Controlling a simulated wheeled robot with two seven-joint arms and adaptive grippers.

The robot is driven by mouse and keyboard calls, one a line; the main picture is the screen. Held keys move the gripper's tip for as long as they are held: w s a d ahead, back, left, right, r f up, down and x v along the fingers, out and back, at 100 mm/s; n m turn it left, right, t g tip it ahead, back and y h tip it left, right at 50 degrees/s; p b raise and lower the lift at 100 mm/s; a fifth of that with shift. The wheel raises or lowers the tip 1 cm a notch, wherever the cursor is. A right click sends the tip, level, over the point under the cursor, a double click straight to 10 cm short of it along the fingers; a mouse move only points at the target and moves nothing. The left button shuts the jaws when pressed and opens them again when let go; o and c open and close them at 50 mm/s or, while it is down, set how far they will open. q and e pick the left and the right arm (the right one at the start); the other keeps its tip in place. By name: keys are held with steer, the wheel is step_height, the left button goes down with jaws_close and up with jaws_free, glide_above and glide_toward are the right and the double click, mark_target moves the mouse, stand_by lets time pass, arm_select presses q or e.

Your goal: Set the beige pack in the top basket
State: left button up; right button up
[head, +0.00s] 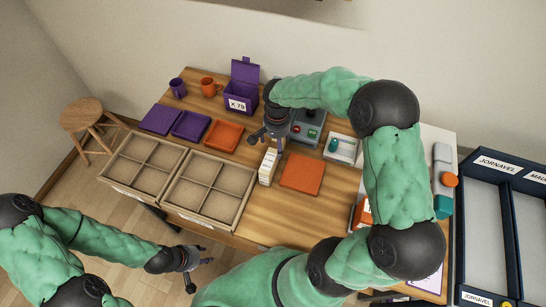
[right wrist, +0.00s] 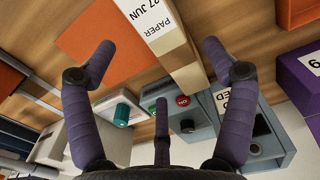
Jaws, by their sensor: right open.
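The beige pack (head: 268,167) is an upright narrow box on the wooden table, left of a flat orange mat. In the right wrist view the pack (right wrist: 158,30) shows its label "PAPER 27 JUN". My right gripper (head: 271,137) is open and empty, just behind and above the pack. In the right wrist view its fingers (right wrist: 158,60) are spread, with the pack's top beyond and between them. My left gripper (head: 200,270) is empty in front of the table, its fingers apart. I cannot tell which thing is the top basket.
Two divided cardboard trays (head: 145,165) (head: 208,186) stand at the table's left front. Behind are purple and orange trays (head: 223,136), mugs (head: 210,87) and an open purple box (head: 241,98). A grey machine (head: 307,127) stands near my right gripper. Dark blue bins (head: 498,160) are at right.

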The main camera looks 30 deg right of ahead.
mark_target(275, 151)
step_height(275, 151, down, 3)
steer(key=shift+d+f, duration=0.1)
steer(key=shift+f, duration=0.05)
steer(key=shift+a+f+b, duration=0.2)
steer(key=shift+f+b, duration=0.25)
steer(key=shift+f, duration=0.85)
steer(key=shift+a+f+b, duration=0.15)
steer(key=shift+f+b, duration=0.3)
steer(key=shift+f, duration=0.8)
steer(key=c, duration=1.6)
jaws_close()
steer(key=shift+r, duration=0.15)
